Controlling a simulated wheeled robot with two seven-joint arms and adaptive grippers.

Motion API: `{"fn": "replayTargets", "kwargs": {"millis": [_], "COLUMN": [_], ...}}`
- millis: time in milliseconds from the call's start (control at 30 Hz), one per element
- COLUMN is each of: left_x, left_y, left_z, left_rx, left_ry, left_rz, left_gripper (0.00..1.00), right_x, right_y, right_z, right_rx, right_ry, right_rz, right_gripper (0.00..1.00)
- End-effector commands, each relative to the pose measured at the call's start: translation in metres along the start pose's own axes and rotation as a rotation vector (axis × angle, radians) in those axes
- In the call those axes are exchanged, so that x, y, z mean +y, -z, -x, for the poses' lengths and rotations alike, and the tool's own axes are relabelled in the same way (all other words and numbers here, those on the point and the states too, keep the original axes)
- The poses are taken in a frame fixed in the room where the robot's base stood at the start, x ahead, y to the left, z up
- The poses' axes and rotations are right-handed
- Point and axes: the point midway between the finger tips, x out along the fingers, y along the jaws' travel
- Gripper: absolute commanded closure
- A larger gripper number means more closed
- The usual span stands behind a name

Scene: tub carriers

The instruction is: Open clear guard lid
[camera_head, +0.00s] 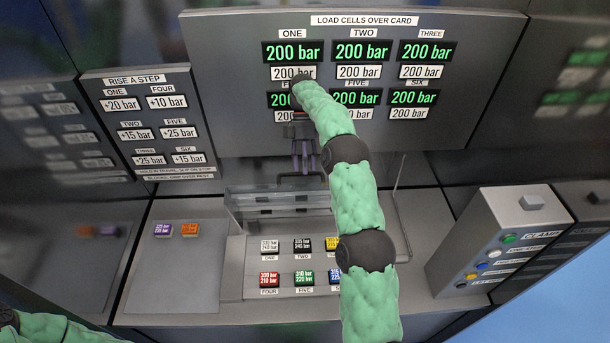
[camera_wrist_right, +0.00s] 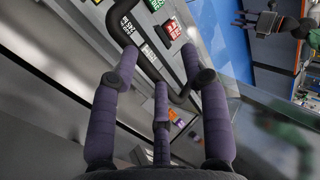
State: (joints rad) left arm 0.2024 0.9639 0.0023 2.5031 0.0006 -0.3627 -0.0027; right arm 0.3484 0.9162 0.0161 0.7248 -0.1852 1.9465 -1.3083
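The clear guard lid (camera_head: 238,200) is a see-through panel with pale strips, behind the rows of coloured buttons. Its angle is hard to tell, and my right arm hides its right part. My right gripper (camera_head: 303,171) hangs over the back of the lid, purple fingers pointing down. The right wrist view shows its fingers (camera_wrist_right: 166,70) spread apart with nothing held between them. A bent black bar (camera_wrist_right: 137,38) runs past the fingertips there; contact cannot be told. My left gripper is out of view; only part of that arm shows at the lower left.
Red (camera_head: 269,279) and green (camera_head: 304,278) buttons sit in front of the lid. A load-cell display panel (camera_head: 230,110) rises behind my right arm. A clamp control box (camera_head: 480,230) stands at right. Small purple and orange blocks (camera_head: 190,230) lie on the grey surface at left.

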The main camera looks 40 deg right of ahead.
Motion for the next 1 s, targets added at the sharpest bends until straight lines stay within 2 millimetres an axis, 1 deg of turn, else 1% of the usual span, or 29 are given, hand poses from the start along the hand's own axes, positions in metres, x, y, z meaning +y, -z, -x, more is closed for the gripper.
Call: {"fn": "replayTargets", "kwargs": {"millis": [200, 500, 533, 567, 600, 667, 700, 833, 1000], "left_x": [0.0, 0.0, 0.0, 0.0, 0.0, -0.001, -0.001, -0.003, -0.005], "left_y": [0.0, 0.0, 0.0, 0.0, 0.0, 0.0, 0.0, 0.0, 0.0], "left_z": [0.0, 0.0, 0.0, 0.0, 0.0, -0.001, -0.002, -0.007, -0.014], "left_rx": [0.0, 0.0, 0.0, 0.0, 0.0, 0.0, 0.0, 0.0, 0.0], "left_ry": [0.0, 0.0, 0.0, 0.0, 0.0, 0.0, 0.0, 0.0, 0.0], "left_rz": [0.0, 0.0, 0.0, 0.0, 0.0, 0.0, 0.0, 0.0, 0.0], "left_gripper": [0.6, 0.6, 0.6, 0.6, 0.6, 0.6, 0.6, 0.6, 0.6], "right_x": [0.0, 0.0, 0.0, 0.0, 0.0, 0.0, 0.0, 0.0, -0.002], "right_y": [0.0, 0.0, 0.0, 0.0, 0.0, 0.001, 0.002, 0.005, 0.01], "right_z": [0.009, 0.01, 0.01, 0.01, 0.011, 0.012, 0.014, 0.021, 0.037], "right_rx": [-0.002, -0.002, -0.002, -0.002, -0.003, -0.003, -0.003, -0.002, 0.022], "right_ry": [0.003, 0.004, 0.004, 0.003, 0.001, -0.007, -0.016, -0.066, -0.159], "right_rz": [0.0, 0.0, 0.0, -0.001, -0.006, -0.025, -0.05, -0.188, -0.445], "right_gripper": [0.54, 0.54, 0.6, 0.69, 0.8, 0.97, 1.0, 1.0, 1.0]}}
